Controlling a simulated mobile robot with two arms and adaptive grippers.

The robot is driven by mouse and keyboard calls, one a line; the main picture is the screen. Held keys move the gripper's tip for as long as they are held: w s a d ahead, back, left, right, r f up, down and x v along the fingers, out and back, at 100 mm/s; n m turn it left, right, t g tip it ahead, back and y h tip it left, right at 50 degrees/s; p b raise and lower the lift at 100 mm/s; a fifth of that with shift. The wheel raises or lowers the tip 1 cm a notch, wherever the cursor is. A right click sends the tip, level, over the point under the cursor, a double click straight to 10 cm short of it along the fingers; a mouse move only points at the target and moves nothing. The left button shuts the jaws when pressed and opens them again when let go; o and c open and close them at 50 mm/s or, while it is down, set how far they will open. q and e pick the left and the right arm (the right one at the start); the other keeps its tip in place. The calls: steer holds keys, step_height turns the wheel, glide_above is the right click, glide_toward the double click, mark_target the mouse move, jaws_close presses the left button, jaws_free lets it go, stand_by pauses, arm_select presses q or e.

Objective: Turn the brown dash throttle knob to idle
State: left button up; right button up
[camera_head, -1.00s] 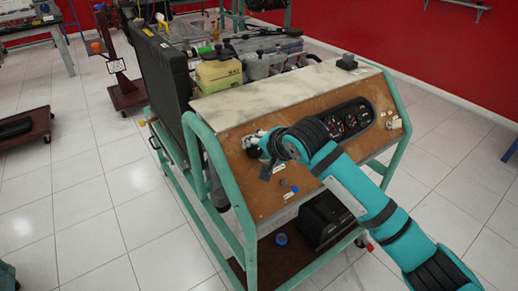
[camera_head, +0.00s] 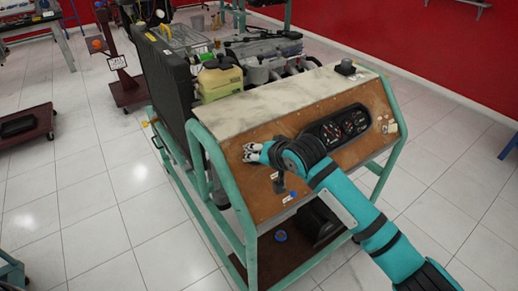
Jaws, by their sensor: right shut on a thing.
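The engine trainer's brown dash panel (camera_head: 318,170) slopes toward me in the middle of the view. My right gripper (camera_head: 250,153) is at the panel's upper left, its pale fingers shut against the panel face. I take the thing between them to be the brown throttle knob, but the fingers hide it and I cannot make out its setting. My right arm comes in from the lower right and covers part of the panel. My left gripper is not in view.
A gauge cluster (camera_head: 345,125) sits right of my gripper. A blue knob (camera_head: 293,194) and a dark part (camera_head: 279,183) are below it. The green frame (camera_head: 222,190) edges the panel on the left. Open tiled floor (camera_head: 120,210) lies to the left.

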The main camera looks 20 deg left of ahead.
steer(key=n+p, duration=0.2)
steer(key=n, duration=0.2)
steer(key=shift+r, duration=0.1)
steer(key=shift+s+n+p, duration=0.1)
steer(key=shift+n+p, duration=0.55)
steer(key=shift+n, duration=1.65)
steer(key=o, duration=1.1)
steer(key=shift+a, duration=0.1)
steer(key=shift+o, duration=0.2)
steer(key=shift+s+r, duration=0.1)
steer(key=v, duration=1.1)
steer(key=shift+d, duration=0.5)
